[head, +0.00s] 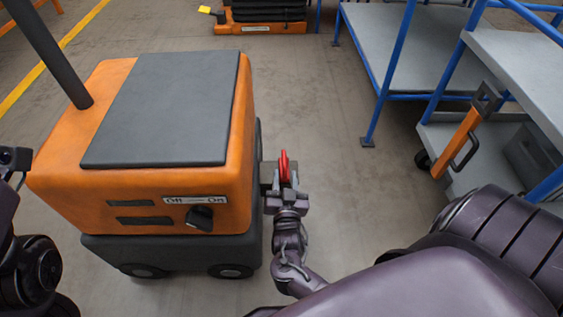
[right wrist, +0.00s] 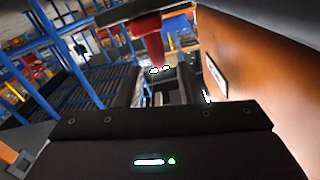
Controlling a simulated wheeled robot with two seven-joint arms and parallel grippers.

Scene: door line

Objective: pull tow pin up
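The red tow pin (head: 285,168) stands at the hitch on the right side of the orange tow tractor (head: 215,150). Its red part also shows at the top of the right wrist view (right wrist: 148,36). My right gripper (head: 284,184) is right at the pin, and its dark parts overlap the pin's lower end and the hitch. I cannot tell whether its fingers are closed on the pin or only around it. Of my left arm only dark parts show at the left edge; its fingers are out of view.
The tractor has a dark lid (head: 165,108), a post (head: 50,55) and an Off/On switch (head: 199,217). To the right stand a blue-framed cart (head: 385,45) and another cart with an orange tow bar (head: 457,142). Open floor (head: 340,205) lies between tractor and carts.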

